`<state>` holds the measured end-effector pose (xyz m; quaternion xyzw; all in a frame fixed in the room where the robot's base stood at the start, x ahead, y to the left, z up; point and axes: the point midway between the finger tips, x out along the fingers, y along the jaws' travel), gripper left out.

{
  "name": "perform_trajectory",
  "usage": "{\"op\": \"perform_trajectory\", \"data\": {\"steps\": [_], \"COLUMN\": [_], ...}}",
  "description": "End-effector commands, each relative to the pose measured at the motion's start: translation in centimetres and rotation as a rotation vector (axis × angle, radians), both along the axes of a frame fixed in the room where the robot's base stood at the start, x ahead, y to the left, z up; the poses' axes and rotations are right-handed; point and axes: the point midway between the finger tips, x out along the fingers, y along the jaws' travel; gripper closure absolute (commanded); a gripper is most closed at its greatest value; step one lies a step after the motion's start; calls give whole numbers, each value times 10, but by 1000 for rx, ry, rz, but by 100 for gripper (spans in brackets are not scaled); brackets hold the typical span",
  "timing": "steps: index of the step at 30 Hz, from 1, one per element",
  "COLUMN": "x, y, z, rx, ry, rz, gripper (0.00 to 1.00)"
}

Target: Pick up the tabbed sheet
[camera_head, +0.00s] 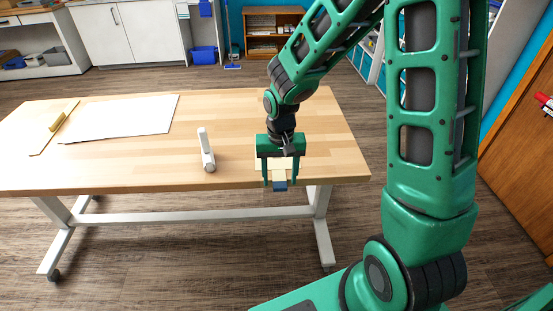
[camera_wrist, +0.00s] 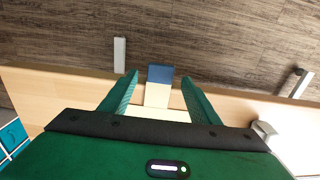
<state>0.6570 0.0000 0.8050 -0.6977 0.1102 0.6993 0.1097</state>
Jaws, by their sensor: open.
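The tabbed sheet is a pale cream piece with a blue tab (camera_head: 280,187) at the table's front edge. In the wrist view the blue tab (camera_wrist: 160,73) reaches out past the table edge, with a cream strip (camera_wrist: 157,96) behind it. My gripper (camera_head: 280,183) points down over the sheet near the table's front right. Its two green fingers are apart, one on each side of the tab, and nothing is seen held between them. In the wrist view the gripper (camera_wrist: 160,80) has the tab between its fingertips. The gripper body hides most of the sheet.
The table between the tool and the large sheet is clear.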

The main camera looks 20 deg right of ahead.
Motion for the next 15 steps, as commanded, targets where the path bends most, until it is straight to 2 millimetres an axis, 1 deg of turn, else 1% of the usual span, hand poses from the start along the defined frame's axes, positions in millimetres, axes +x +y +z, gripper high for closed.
{"op": "perform_trajectory", "data": {"steps": [1,4,11,12,14,15], "x": [0,0,0,0,0,0], "y": [0,0,0,0,0,0], "z": [-6,-12,-13,-13,-13,-13], "rx": [0,0,0,1,1,1], "ry": [1,1,-2,-1,-1,-1], "rz": [0,0,0,0,0,0], "gripper": [44,44,44,46,60,70]}}
